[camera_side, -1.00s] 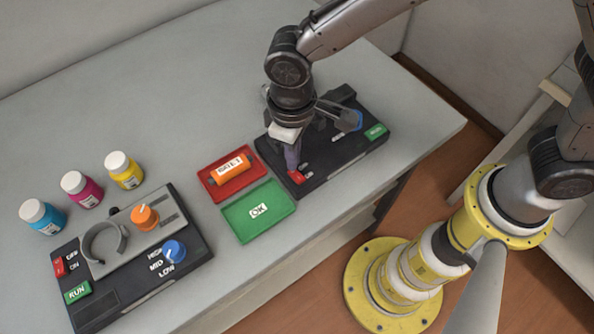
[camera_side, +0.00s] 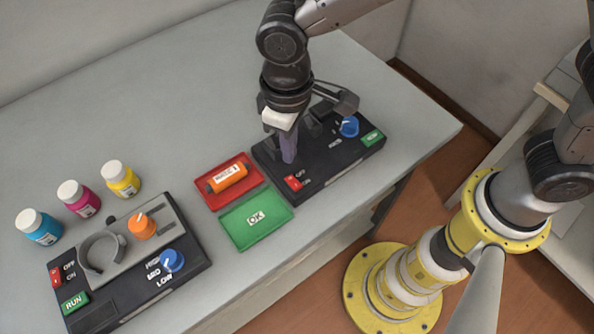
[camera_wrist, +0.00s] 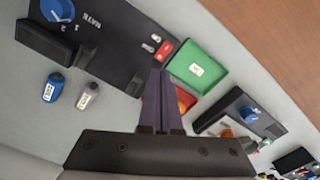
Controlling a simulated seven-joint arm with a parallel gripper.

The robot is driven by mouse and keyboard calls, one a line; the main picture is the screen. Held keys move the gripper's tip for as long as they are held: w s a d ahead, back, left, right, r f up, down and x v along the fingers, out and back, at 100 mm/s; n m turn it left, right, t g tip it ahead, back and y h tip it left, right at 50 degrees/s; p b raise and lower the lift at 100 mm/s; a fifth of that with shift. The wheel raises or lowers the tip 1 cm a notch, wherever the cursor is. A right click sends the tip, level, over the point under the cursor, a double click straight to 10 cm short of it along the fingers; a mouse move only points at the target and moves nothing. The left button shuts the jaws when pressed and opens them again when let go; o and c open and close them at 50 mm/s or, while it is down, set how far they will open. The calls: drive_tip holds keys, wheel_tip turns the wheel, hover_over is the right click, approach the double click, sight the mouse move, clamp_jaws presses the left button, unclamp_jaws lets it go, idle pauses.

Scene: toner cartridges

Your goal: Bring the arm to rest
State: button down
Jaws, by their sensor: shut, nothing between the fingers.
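My gripper (camera_side: 289,158) is shut and empty, pointing down above the black device on the right (camera_side: 345,170). Its fingertips are just up and left of the red switch (camera_side: 293,182) in the side view, apart from it as far as I can tell. In the wrist view my closed purple fingers (camera_wrist: 160,80) point away from the camera, with the red switch (camera_wrist: 165,50) beside their tips. An orange cartridge (camera_side: 228,177) lies in the red tray (camera_side: 215,204).
An empty green tray (camera_side: 275,223) marked OK lies in front of the red one. Another black device (camera_side: 190,285) with orange and blue knobs stands left. Three bottles, cyan (camera_side: 42,230), magenta (camera_side: 80,200) and yellow (camera_side: 122,182), stand behind it.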

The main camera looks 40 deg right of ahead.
drive_tip(key=w+d+r+m+t+y, duration=0.1)
drive_tip(key=d+r+m+t, duration=0.35)
drive_tip(key=d+r, duration=1.2)
drive_tip(key=s+d+m+t, duration=0.1)
drive_tip(key=s+d+m, duration=0.1)
drive_tip(key=s+d, duration=0.7)
drive_tip(key=s+d+f+h, duration=0.1)
drive_tip(key=s+d+f, duration=0.2)
drive_tip(key=s, duration=0.3)
drive_tip(key=shift+d+f, duration=0.25)
drive_tip(key=shift+f, duration=0.3)
